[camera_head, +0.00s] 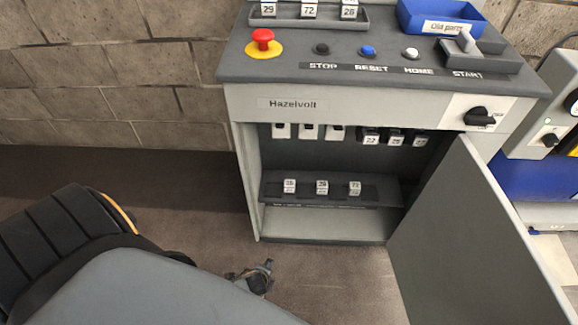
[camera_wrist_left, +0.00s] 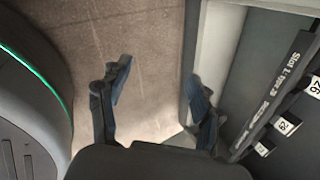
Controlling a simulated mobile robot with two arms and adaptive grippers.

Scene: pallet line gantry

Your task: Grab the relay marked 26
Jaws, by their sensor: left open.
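The lower rack (camera_head: 385,193) inside the open cabinet holds three white-faced relays. The left one (camera_head: 289,186) is small in the head view; its number seems to be 26. In the left wrist view a relay marked 26 (camera_wrist_left: 315,87) sits in the slot rail (camera_wrist_left: 272,92) at the right edge, partly cut off. My left gripper (camera_head: 258,275) is low in front of the cabinet, below and left of the rack. In the left wrist view its fingers (camera_wrist_left: 158,78) are apart with nothing between them. My right gripper is not in view.
The cabinet door (camera_head: 475,240) stands open at the right. Other relays (camera_head: 321,187) share the lower rack, and several hang in a row above. A top tray (camera_head: 275,20) holds three more relays near a blue bin (camera_head: 415,20). Floor is clear left of the cabinet.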

